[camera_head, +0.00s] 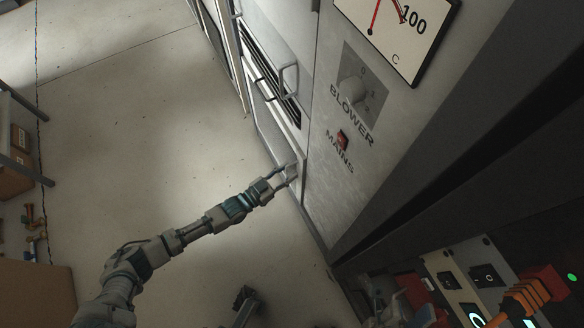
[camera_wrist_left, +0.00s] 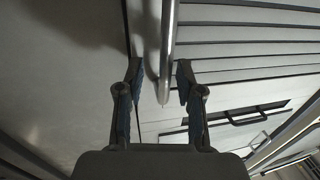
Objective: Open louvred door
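My left gripper (camera_head: 283,176) reaches in from the left to the front of the grey cabinet. In the left wrist view its two fingers (camera_wrist_left: 159,76) are apart, one on each side of a round metal bar handle (camera_wrist_left: 168,45). I see a gap between the bar and each finger. The louvred door (camera_wrist_left: 245,45) shows its dark slats to the right of the bar. Its front is seen nearly edge-on in the head view, so I cannot tell there how it stands.
A side panel carries a blower knob (camera_head: 352,91), a red mains switch (camera_head: 342,139) and a dial (camera_head: 405,30). Another handle (camera_head: 289,80) stands out further along the cabinet. A control box (camera_head: 487,275) is at lower right.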

